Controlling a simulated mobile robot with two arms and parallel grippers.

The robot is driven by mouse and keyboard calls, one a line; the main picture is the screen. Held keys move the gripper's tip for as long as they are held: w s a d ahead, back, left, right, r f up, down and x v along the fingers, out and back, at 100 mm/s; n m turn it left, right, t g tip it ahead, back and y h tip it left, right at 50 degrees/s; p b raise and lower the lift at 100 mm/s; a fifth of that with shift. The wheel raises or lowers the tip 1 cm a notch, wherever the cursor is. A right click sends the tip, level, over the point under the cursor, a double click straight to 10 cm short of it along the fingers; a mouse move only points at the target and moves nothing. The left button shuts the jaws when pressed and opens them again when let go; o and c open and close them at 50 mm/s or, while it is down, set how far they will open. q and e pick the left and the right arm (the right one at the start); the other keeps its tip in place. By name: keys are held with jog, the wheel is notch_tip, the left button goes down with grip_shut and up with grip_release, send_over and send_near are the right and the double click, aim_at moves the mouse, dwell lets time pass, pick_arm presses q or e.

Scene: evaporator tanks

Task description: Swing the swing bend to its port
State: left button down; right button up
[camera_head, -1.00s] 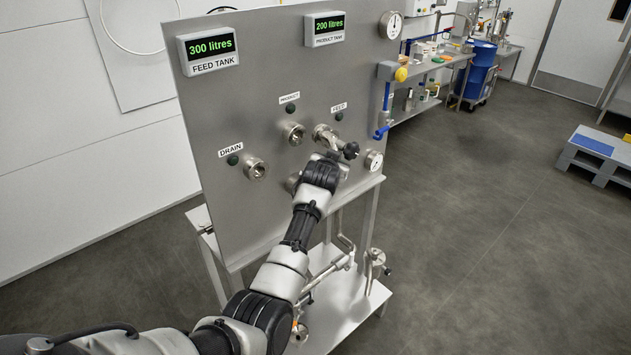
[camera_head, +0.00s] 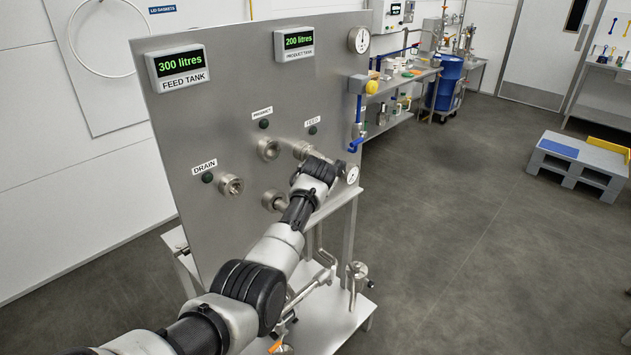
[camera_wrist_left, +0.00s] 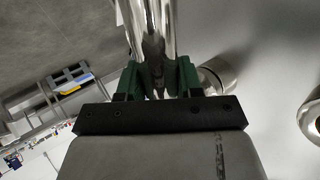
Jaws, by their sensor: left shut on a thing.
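The swing bend (camera_wrist_left: 150,28) shows in the left wrist view as a shiny chrome pipe between my left gripper's green fingers (camera_wrist_left: 155,82), which are shut on it. In the head view my left gripper (camera_head: 322,165) is at the panel, just below the FEED port (camera_head: 301,149); my wrist hides most of the bend there. I cannot tell whether the bend's end is seated on a port. The PRODUCT port (camera_head: 268,150) and DRAIN port (camera_head: 230,186) are uncovered, to the left. A lower central fitting (camera_head: 273,202) sits beside my forearm. My right gripper is not in view.
The steel panel (camera_head: 210,120) carries two tank displays reading 300 and 200 litres.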

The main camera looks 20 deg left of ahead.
pick_arm(q)
jog(key=c, duration=0.7)
grip_release()
jog(key=shift+w+f, duration=0.1)
jog(key=shift+c, duration=0.2)
jog(key=shift+s+d+r, duration=0.25)
jog(key=shift+s+r, duration=0.2)
jog(key=b+v, duration=0.1)
jog(key=v, duration=0.8)
jog(key=shift+s, duration=0.25)
